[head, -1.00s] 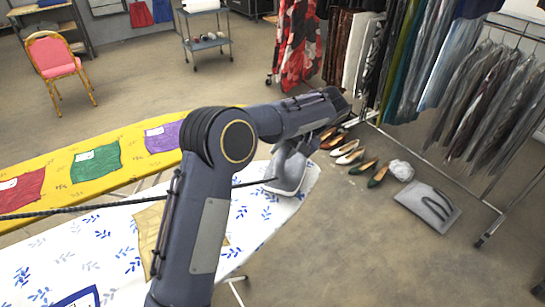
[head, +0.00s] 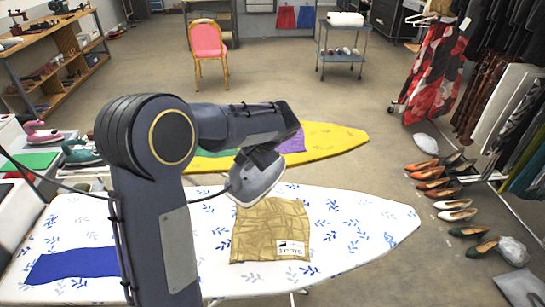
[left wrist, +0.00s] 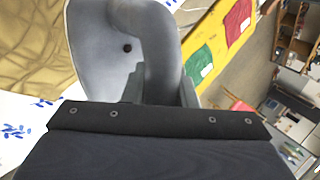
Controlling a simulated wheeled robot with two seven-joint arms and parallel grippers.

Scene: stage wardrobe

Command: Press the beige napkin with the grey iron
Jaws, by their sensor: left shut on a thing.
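The beige napkin (head: 270,231) lies wrinkled on the white ironing board with blue leaf prints (head: 376,214). A white label is at its near right corner. My left gripper (head: 257,160) is shut on the grey iron (head: 254,183) and holds it by the napkin's far left edge, seemingly raised above the board. In the left wrist view the iron (left wrist: 130,45) sits between the fingers (left wrist: 163,88), with the napkin (left wrist: 35,50) beside it. A cord runs left from the iron. My right gripper is not in view.
A blue cloth (head: 75,265) lies on the board's left part. A yellow ironing board (head: 335,138) with a purple cloth (head: 293,143) stands behind. Shoes (head: 455,210) line the floor at right. Other irons (head: 40,133) stand at left.

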